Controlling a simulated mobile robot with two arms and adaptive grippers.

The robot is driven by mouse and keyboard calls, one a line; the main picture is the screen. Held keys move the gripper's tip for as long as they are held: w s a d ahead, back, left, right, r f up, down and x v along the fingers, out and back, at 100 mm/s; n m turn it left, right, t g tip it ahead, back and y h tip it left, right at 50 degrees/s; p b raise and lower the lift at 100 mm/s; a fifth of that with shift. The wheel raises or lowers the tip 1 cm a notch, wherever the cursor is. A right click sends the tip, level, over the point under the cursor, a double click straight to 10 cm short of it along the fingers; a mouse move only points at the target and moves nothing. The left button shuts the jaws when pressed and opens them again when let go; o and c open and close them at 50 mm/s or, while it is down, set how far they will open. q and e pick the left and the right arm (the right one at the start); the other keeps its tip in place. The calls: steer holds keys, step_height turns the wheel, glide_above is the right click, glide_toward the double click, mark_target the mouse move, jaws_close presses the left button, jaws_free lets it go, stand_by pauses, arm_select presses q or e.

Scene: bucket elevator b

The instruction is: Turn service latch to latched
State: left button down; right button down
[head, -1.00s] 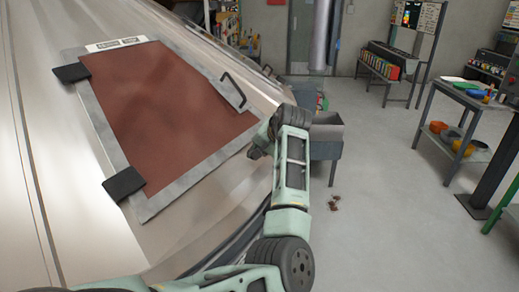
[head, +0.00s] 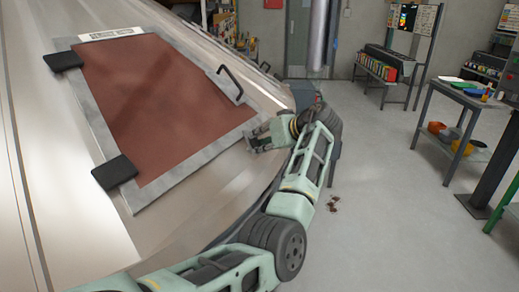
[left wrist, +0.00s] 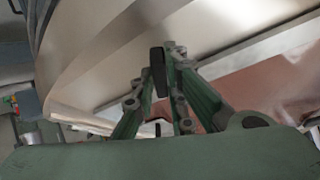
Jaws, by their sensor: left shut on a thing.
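A brown-red access panel (head: 160,95) in a grey frame lies on the sloping metal housing. My left gripper (head: 252,143) is at the frame's lower right corner, close to the housing surface. In the left wrist view my left gripper (left wrist: 154,78) is shut on a small black bar, which looks like the service latch (left wrist: 157,70). The bar stands upright in that picture between the fingertips. In the head view the latch is hidden by the gripper, and I cannot tell its setting. My right gripper is in neither view.
A black handle (head: 232,84) stands up on the panel's right edge. Two black hinge blocks (head: 115,171) sit on its left edge. A workbench (head: 470,96) with trays stands at the right, and the grey floor (head: 390,215) between is mostly clear.

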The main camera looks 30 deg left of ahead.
arm_select(q)
steer(key=n, duration=0.1)
steer(key=n+g+b, duration=0.1)
steer(key=shift+w+n+y, duration=0.2)
steer(key=shift+n+y, duration=0.1)
steer(key=shift+n, duration=0.1)
steer(key=shift+n+g, duration=0.4)
steer(key=shift+n, duration=0.5)
steer(key=shift+w+n+g, duration=0.1)
steer(key=shift+n+g, duration=0.2)
steer(key=shift+n, duration=0.5)
steer(key=shift+d, duration=0.1)
steer(key=c, duration=1.8)
jaws_free()
steer(key=shift+o, duration=0.2)
steer(key=shift+f+m, duration=0.1)
steer(key=shift+m, duration=0.4)
